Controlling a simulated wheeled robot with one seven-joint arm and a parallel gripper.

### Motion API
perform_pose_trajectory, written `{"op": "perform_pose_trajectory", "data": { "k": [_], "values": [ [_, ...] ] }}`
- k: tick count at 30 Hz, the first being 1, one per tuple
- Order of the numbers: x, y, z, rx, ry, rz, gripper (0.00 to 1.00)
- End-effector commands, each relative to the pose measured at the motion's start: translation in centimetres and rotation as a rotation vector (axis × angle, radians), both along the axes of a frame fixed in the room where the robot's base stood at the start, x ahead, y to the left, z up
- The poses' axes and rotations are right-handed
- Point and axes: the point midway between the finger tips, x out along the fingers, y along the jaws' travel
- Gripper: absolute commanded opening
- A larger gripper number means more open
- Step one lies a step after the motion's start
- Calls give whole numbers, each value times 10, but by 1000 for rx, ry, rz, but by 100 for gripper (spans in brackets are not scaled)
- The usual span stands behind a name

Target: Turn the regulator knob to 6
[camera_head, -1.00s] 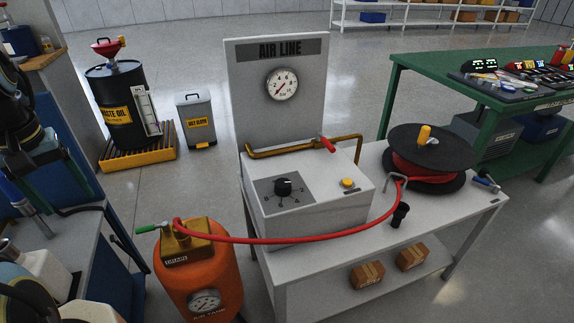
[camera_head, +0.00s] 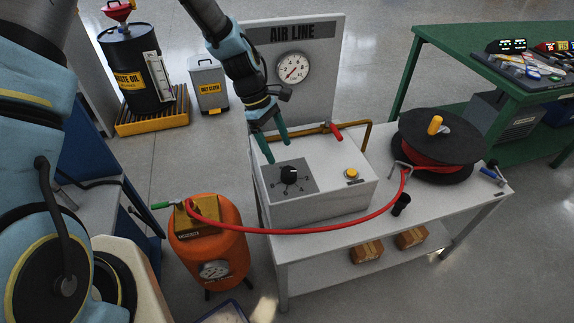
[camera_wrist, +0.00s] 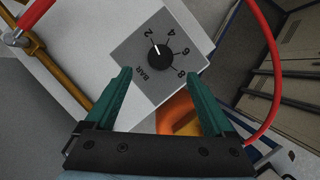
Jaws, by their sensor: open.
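The black regulator knob (camera_head: 289,175) stands on a grey dial plate (camera_head: 272,180) on top of the white box (camera_head: 335,205). In the wrist view the knob (camera_wrist: 162,57) shows a white pointer mark aimed up-left, toward the 2. The figures 2, 4, 6 and 8 run around it, with BAR printed on the plate. My gripper (camera_head: 278,153) is open and empty above the box, behind the knob in the head view. In the wrist view its green fingers (camera_wrist: 157,72) are spread, with the knob beyond their tips, apart from them. The pressure gauge (camera_head: 292,68) is on the AIR LINE panel (camera_head: 325,95).
A brass pipe with a red lever (camera_head: 337,134) runs behind the box. A yellow button (camera_head: 351,174) is right of the knob. A red hose (camera_head: 330,229) loops in front, from the orange tank (camera_head: 225,240) to the reel (camera_head: 445,140).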

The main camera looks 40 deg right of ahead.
Motion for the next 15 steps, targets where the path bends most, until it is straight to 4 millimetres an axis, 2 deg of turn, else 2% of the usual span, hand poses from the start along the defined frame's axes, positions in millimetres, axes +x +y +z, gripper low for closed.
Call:
{"op": "perform_pose_trajectory", "data": {
  "k": [9, 15],
  "values": [
    [-22, -8, -51, 2, 3, -2, 88],
    [-28, -11, -70, 1, 0, -4, 88]
  ]
}}
